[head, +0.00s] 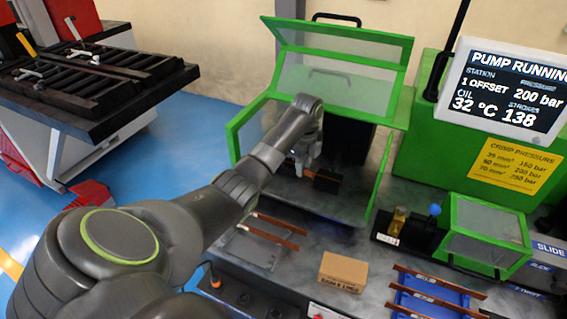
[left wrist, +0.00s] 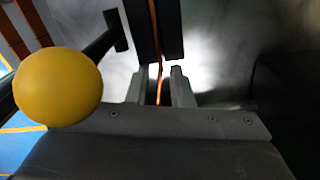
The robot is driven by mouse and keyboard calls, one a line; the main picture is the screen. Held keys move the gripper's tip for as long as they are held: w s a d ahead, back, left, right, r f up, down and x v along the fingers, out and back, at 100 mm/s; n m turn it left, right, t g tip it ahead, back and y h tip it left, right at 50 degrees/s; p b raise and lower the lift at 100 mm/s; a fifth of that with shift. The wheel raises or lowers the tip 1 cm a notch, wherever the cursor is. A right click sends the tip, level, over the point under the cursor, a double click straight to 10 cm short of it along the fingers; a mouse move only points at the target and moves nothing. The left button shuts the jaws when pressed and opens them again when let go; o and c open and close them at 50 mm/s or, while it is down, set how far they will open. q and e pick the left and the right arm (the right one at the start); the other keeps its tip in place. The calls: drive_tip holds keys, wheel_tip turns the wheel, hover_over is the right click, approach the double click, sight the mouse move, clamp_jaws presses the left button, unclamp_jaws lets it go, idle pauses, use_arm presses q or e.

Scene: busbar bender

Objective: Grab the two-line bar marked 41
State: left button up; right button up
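My left arm reaches into the green-framed bender, and its gripper (head: 304,166) is at the dark tooling inside. A copper-coloured bar (head: 335,177) shows beside it there, partly hidden by the gripper and tooling. In the left wrist view the bar (left wrist: 153,25) stands edge-on between two dark blocks. Its near end runs between the fingertips of the left gripper (left wrist: 159,85), with a gap visible beside it, so the fingers look open around it. No line marks or number can be read on this bar. My right gripper is not in view.
A yellow ball knob (left wrist: 58,88) stands close to the left gripper. The bender's clear guard (head: 335,75) is raised. Copper bars (head: 268,236) lie on a rack in front, and others (head: 430,298) on a blue rack (head: 408,299). A cardboard box (head: 343,272) stands between.

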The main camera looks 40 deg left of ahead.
use_arm(q)
clamp_jaws()
